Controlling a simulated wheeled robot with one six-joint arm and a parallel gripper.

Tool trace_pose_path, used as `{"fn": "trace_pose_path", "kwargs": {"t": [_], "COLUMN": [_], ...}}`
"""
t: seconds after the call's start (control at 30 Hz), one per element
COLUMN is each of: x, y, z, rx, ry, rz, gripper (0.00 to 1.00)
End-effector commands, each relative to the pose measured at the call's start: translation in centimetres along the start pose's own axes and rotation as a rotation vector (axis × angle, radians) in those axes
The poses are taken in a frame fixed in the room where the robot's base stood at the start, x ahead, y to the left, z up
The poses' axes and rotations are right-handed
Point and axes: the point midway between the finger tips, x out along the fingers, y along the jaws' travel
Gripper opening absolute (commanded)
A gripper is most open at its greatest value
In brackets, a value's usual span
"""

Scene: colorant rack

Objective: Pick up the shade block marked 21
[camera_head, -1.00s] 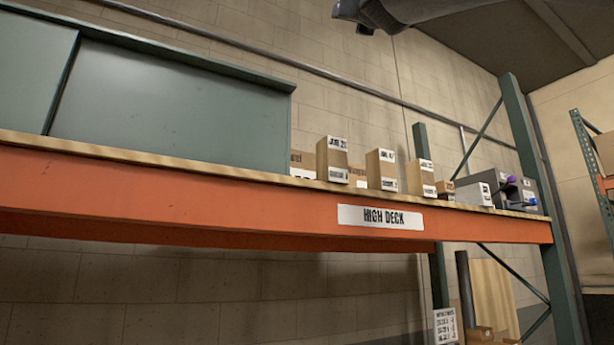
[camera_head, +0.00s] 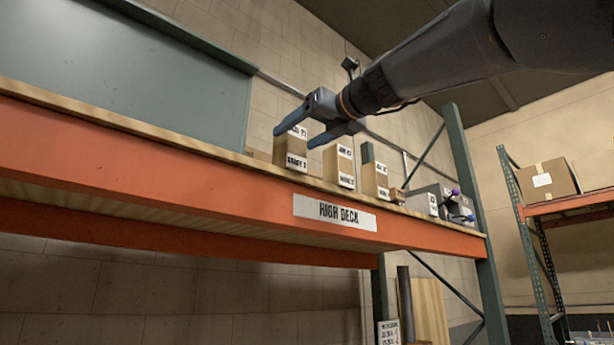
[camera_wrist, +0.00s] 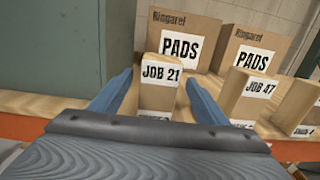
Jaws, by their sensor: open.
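The tan block marked JOB 21 (camera_wrist: 157,97) stands upright on the shelf, with a white label on its upper front. In the head view this block (camera_head: 289,149) is the leftmost of the row, partly hidden by my gripper, and its lower label is hard to read. My gripper (camera_head: 294,139) is open, over the front edge of the shelf at the block's upper part. In the wrist view my gripper (camera_wrist: 159,78) has one blue-grey finger on each side of the block. I cannot tell whether either finger touches it. The block's lower part is hidden by the gripper body.
A block marked JOB 47 (camera_wrist: 237,92) stands just right of my right finger, with another block (camera_wrist: 297,105) beyond it. Two PADS boxes (camera_wrist: 181,32) (camera_wrist: 254,47) stand behind. A green panel (camera_head: 130,70) fills the shelf's left. Grey containers (camera_head: 424,201) stand further right.

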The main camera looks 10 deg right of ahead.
Motion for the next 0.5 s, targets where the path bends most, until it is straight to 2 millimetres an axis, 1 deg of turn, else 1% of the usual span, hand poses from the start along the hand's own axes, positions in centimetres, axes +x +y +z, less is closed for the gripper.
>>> {"fn": "trace_pose_path", "kwargs": {"t": [0.03, 0.1, 0.3, 0.5], "x": [0.3, 0.6, 2.5, 4.0], "y": [0.4, 0.8, 1.0, 0.9], "z": [-0.7, -1.1, -1.1, -1.2], "rx": [0.002, 0.004, 0.004, 0.004], "ry": [0.011, 0.022, 0.025, 0.025], "rz": [0.018, 0.034, 0.040, 0.036], "gripper": [0.69, 0.69, 0.69, 0.69]}}
